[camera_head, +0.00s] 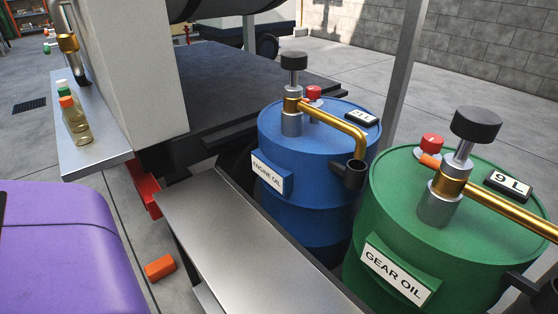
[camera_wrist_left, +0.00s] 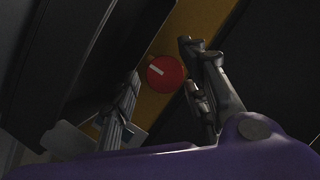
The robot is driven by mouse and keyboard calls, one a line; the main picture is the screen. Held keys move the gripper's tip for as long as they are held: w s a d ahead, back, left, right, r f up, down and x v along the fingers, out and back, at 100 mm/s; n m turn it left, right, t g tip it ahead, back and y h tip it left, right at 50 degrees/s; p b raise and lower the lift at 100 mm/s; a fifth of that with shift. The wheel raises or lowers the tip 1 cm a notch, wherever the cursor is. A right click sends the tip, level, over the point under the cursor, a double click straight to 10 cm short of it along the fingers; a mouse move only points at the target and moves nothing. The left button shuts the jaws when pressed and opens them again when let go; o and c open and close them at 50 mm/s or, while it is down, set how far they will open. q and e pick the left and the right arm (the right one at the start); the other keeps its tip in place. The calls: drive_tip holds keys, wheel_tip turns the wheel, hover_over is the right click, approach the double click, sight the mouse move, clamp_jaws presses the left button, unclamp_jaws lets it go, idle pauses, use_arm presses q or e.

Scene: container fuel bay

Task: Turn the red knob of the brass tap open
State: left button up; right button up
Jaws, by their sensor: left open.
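The red knob (camera_wrist_left: 165,72) shows in the left wrist view as a round disc with a white bar mark that lies slanted. It sits in front of a brass-coloured strip (camera_wrist_left: 190,22), probably the tap's body. My left gripper (camera_wrist_left: 160,62) is open, with one finger on each side of the knob. The knob appears between the fingertips; I cannot tell whether either finger touches it. In the head view the left gripper's fingers are not visible, and I cannot make out this marked knob there. My right gripper is in neither view.
A blue engine oil drum (camera_head: 285,205) and a green gear oil drum (camera_head: 480,250) carry brass pump pipes. A metal bench (camera_head: 235,240) stands before them. Small bottles (camera_head: 73,120) stand on a shelf (camera_head: 100,140). An orange block (camera_head: 160,267) lies on the floor.

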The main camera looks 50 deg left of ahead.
use_arm(q)
drive_tip(key=c, duration=0.9)
drive_tip(key=shift+d, duration=0.1)
drive_tip(key=shift+c, duration=0.4)
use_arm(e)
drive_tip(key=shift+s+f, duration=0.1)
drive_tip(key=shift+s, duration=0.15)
